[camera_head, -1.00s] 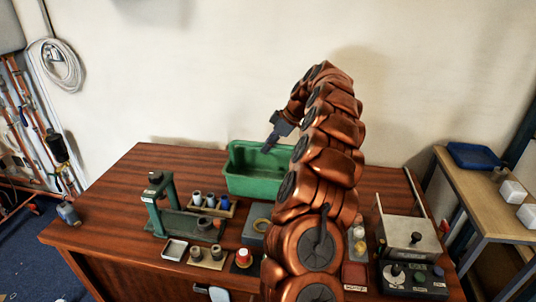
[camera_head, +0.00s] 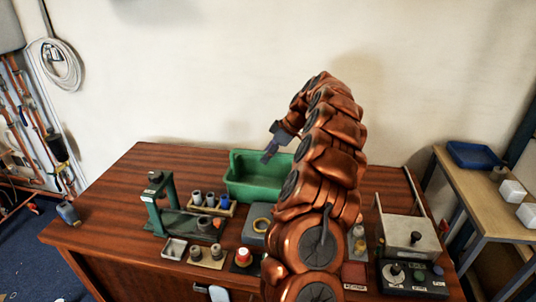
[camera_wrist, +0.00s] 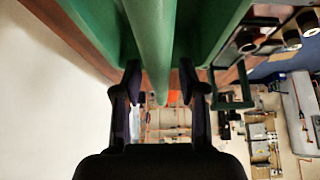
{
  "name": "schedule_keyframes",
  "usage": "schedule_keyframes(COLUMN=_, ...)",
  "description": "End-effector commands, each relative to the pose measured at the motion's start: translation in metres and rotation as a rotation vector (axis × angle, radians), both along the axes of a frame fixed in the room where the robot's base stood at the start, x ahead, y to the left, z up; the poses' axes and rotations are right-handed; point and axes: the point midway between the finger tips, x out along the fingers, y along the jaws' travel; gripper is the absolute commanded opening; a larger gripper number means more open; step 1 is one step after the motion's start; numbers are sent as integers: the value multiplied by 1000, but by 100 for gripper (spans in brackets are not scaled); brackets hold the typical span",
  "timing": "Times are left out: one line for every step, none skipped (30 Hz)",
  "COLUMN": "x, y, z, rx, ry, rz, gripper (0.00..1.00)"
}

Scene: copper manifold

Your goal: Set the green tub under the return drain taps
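The green tub (camera_head: 245,190) stands upright at the back middle of the wooden workbench, near the wall. My gripper (camera_head: 267,155) is above the tub, pointing down at its rim. In the wrist view, the green tub's rim (camera_wrist: 155,45) runs between the two spread fingers of my gripper (camera_wrist: 160,80). Gaps show on both sides of the rim, so the fingers do not appear closed on it. Copper pipes (camera_head: 27,120) with fittings run along the wall at far left; I cannot tell which parts are the return drain taps.
A green press stand (camera_head: 160,205), a rack of small cylinders (camera_head: 212,207) and several small parts crowd the bench front. A metal-topped box (camera_head: 408,232) sits at right. A side table (camera_head: 450,180) with a blue tray (camera_head: 474,155) stands further right. Blue floor shows left.

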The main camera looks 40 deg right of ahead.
Motion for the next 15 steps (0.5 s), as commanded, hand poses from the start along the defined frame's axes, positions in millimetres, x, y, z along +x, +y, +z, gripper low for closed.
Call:
schedule_keyframes(x=0, y=0, z=0, rx=0, ry=0, rz=0, gripper=42)
schedule_keyframes(x=0, y=0, z=0, rx=0, ry=0, rz=0, gripper=42)
schedule_keyframes(x=0, y=0, z=0, rx=0, ry=0, rz=0, gripper=42)
schedule_keyframes(x=0, y=0, z=0, rx=0, ry=0, rz=0, gripper=42)
schedule_keyframes(x=0, y=0, z=0, rx=0, ry=0, rz=0, gripper=42)
schedule_keyframes(x=0, y=0, z=0, rx=0, ry=0, rz=0, gripper=42)
schedule_keyframes(x=0, y=0, z=1, rx=0, ry=0, rz=0, gripper=42)
schedule_keyframes(x=0, y=0, z=1, rx=0, ry=0, rz=0, gripper=42)
schedule_keyframes(x=0, y=0, z=3, rx=0, ry=0, rz=0, gripper=42)
schedule_keyframes(x=0, y=0, z=4, rx=0, ry=0, rz=0, gripper=42)
schedule_keyframes(x=-1, y=-2, z=5, rx=-1, ry=-1, rz=-1, gripper=42)
schedule_keyframes(x=-3, y=-4, z=9, rx=-1, ry=-1, rz=-1, gripper=42)
schedule_keyframes(x=-5, y=-5, z=12, rx=-2, ry=-2, rz=-2, gripper=42)
schedule_keyframes(x=-6, y=-8, z=16, rx=-2, ry=-4, rz=-3, gripper=42)
schedule_keyframes(x=-9, y=-11, z=22, rx=-4, ry=-5, rz=-4, gripper=42)
